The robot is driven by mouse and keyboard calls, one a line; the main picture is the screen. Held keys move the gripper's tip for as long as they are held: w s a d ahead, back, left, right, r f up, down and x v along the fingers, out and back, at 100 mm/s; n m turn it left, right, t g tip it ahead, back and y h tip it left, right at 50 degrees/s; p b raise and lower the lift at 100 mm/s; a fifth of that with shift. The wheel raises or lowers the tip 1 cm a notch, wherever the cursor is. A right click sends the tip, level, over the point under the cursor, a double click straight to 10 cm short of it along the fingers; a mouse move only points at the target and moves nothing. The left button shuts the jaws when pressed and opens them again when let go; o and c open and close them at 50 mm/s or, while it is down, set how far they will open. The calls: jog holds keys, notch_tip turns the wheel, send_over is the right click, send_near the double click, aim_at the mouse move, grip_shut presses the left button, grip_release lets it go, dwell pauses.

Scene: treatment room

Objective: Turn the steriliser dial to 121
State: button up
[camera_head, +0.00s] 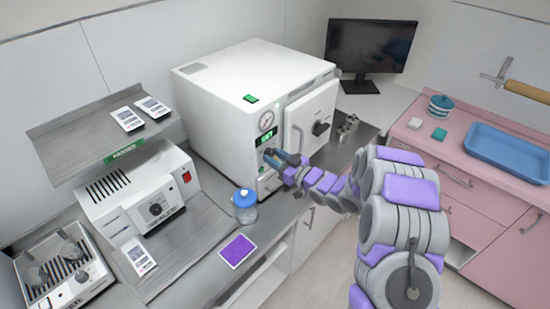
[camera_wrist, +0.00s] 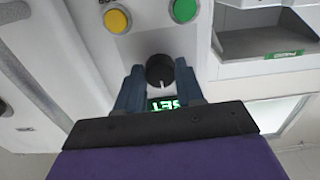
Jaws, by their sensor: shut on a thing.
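The white steriliser (camera_head: 235,105) stands on the counter, with a round gauge and a green-lit display (camera_head: 266,136) on its front panel. My gripper (camera_head: 273,160) reaches that panel below the display. In the wrist view my gripper (camera_wrist: 159,68) has a blue finger on each side of the black dial (camera_wrist: 160,72), shut on it. A pale pointer line on the dial faces the display, which reads SET upside down (camera_wrist: 164,103) and is partly covered by my gripper. No 121 mark is readable. The dial is hidden by my gripper in the head view.
A yellow button (camera_wrist: 117,20) and a green button (camera_wrist: 184,10) sit near the dial. The steriliser door (camera_head: 310,120) is closed beside my gripper. A blue-lidded jar (camera_head: 245,206) and purple pad (camera_head: 238,250) are on the counter in front.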

jog(key=n+b, duration=0.4)
jog(key=n, duration=0.1)
jog(key=shift+f, duration=0.2)
jog(key=n+b, duration=0.4)
jog(key=shift+r+n, duration=0.1)
jog(key=shift+n, duration=0.2)
dwell(0.3)
jog(key=o, duration=1)
jog(key=shift+r, duration=0.1)
jog(key=shift+o, duration=0.2)
jog(key=p+v, duration=0.2)
jog(key=v, duration=1.5)
jog(key=shift+d+p, duration=0.2)
jog(key=shift+p, duration=0.1)
jog(key=shift+s, duration=0.15)
